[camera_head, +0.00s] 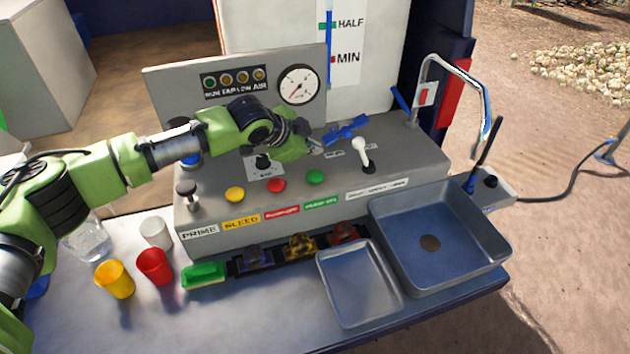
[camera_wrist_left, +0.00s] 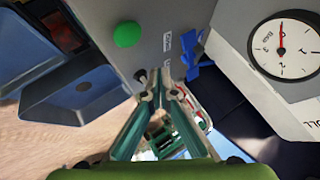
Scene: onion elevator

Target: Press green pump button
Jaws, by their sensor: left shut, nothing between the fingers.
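The green button (camera_head: 316,177) is a round dome on the grey sloped control panel (camera_head: 400,160), right of the red button (camera_head: 277,186) and the yellow button (camera_head: 235,194). My left gripper (camera_head: 316,148) is shut and empty. In the head view it appears just above and behind the green button, beside the blue valve handle (camera_head: 346,129). In the left wrist view the green button (camera_wrist_left: 127,34) lies up and left of the shut fingertips (camera_wrist_left: 161,88), with a clear gap between them. My right gripper is out of view.
A white-knobbed lever (camera_head: 361,152) stands right of the green button. A pressure gauge (camera_head: 298,84) rises behind. In front are a grey tray (camera_head: 359,311), a sink (camera_head: 400,245), a green sponge-like block (camera_head: 203,275), and red (camera_head: 155,266) and yellow (camera_head: 115,279) cups.

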